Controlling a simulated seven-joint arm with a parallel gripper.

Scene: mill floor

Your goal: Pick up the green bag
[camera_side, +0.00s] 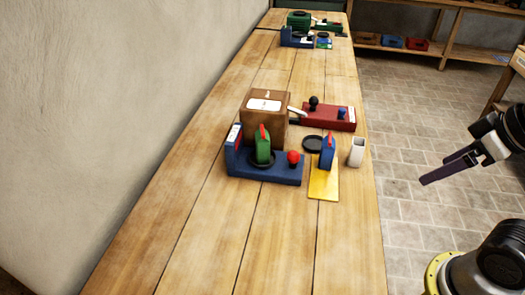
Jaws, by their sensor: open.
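The green bag (263,152), with a red strip at its top, stands upright on the round black plate of a blue scale-like device (276,172) on the wooden bench. The device has a red knob and an upright back at its left. Nothing hides the bag's front. My gripper (428,178) is at the right, beyond the bench's right edge and over the tiled floor. It is open, empty and well apart from the bag. Its dark fingers point left and slightly down, and overlap from this side.
A brown box (267,107) stands right behind the bag. A blue bag (327,153) stands on a yellow sheet (324,187) to the right, near a white cup (356,152), a black disc (312,144) and a red device (328,117). The bench's near part is clear.

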